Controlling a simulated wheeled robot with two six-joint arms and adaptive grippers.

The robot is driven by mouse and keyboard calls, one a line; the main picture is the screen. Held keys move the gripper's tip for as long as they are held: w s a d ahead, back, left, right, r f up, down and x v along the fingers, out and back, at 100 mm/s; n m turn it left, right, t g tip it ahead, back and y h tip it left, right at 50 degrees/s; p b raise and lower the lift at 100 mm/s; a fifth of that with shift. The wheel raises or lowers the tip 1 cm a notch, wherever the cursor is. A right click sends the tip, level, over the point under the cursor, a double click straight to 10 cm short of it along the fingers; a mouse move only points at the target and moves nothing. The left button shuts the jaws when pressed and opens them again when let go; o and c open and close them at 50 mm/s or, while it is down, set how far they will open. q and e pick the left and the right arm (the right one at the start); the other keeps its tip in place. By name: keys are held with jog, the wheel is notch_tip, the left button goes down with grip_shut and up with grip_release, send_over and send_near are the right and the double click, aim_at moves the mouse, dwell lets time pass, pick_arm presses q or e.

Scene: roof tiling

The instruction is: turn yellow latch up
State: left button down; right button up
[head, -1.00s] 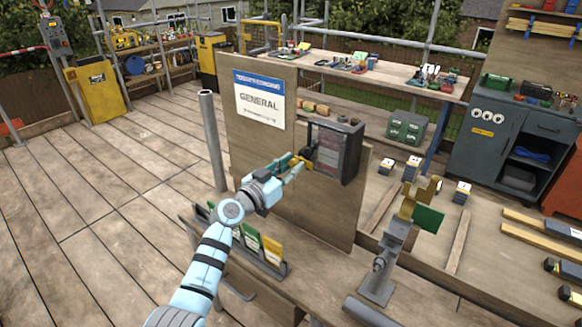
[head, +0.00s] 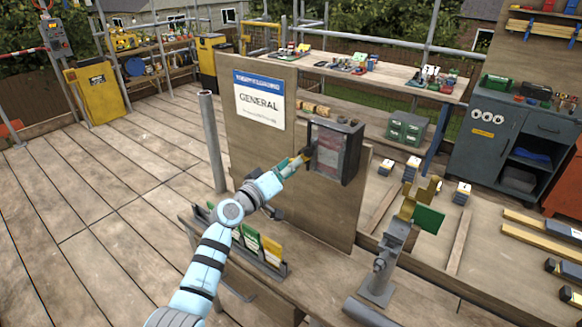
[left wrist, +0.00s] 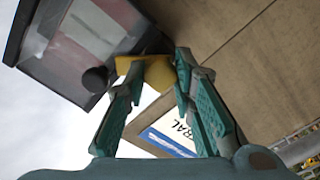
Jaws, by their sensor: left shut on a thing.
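The yellow latch (left wrist: 157,73) is at the side of a grey box with a clear window (left wrist: 85,45). In the head view this box (head: 350,155) is mounted on the wooden board. My left gripper (head: 302,157) reaches up to the box's left edge. In the left wrist view its teal fingers (left wrist: 155,80) are shut on the yellow latch, one on each side. The latch looks rounded with a flat yellow part to the left; its exact angle is hard to tell. The fingers hide part of it. My right gripper is in neither view.
A board with a GENERAL sign (head: 259,98) stands behind my arm. A rack of coloured booklets (head: 262,250) is below it, and a metal stand with a green plate (head: 428,219) is to the right. A grey post (head: 211,140) stands at the left.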

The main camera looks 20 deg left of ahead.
pick_arm(q)
jog(key=n+p, duration=0.2)
jog(key=n, duration=0.7)
jog(key=shift+f, duration=0.1)
dwell(0.4)
jog(key=c, duration=1.3)
grip_release()
jog(key=shift+c, duration=0.2)
